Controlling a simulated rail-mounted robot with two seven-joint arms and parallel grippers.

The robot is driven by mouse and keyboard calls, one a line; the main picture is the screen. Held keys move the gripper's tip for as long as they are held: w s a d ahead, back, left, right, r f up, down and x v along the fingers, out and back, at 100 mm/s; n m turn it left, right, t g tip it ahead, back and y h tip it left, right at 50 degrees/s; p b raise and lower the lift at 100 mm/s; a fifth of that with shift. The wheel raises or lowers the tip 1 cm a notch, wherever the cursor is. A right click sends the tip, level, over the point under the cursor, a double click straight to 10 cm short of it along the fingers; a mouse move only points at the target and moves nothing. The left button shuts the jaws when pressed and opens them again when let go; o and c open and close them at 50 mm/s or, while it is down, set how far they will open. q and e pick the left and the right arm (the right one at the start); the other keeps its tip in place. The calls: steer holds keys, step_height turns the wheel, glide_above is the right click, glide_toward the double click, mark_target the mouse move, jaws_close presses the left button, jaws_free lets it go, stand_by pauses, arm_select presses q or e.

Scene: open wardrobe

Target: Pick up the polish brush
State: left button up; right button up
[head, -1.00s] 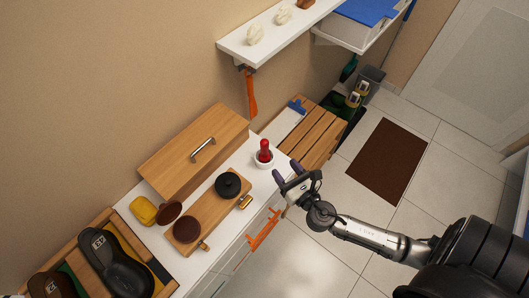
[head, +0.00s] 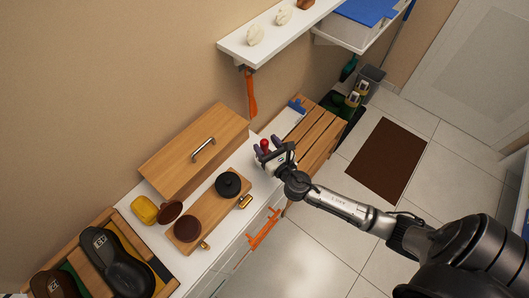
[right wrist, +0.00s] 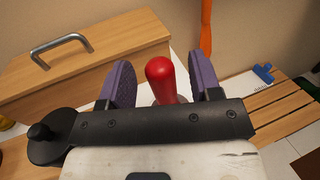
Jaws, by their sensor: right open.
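A red upright handle (head: 265,144), which looks like the polish brush, stands at the right end of the white counter. Its red knob and shaft also show in the right wrist view (right wrist: 160,76); its lower end is hidden behind my gripper. My right gripper (head: 267,147) is at the handle. In the right wrist view its two purple-padded fingers (right wrist: 160,66) are spread, one on each side of the handle, with a gap on both sides. It holds nothing. My left gripper is not in view.
A wooden box with a metal handle (head: 193,150) stands at the back of the counter. A wooden tray (head: 208,208) holds a black round tin (head: 228,185) and a brown round piece (head: 188,228). A slatted wooden bench (head: 318,135) lies to the right. A white shelf (head: 270,40) hangs above.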

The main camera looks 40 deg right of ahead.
mark_target(262, 139)
steer(key=shift+w+d, duration=0.15)
steer(key=shift+w, duration=0.7)
steer(key=shift+w+d, duration=0.1)
steer(key=shift+w, duration=0.7)
steer(key=c, duration=1)
steer(key=shift+r, duration=0.1)
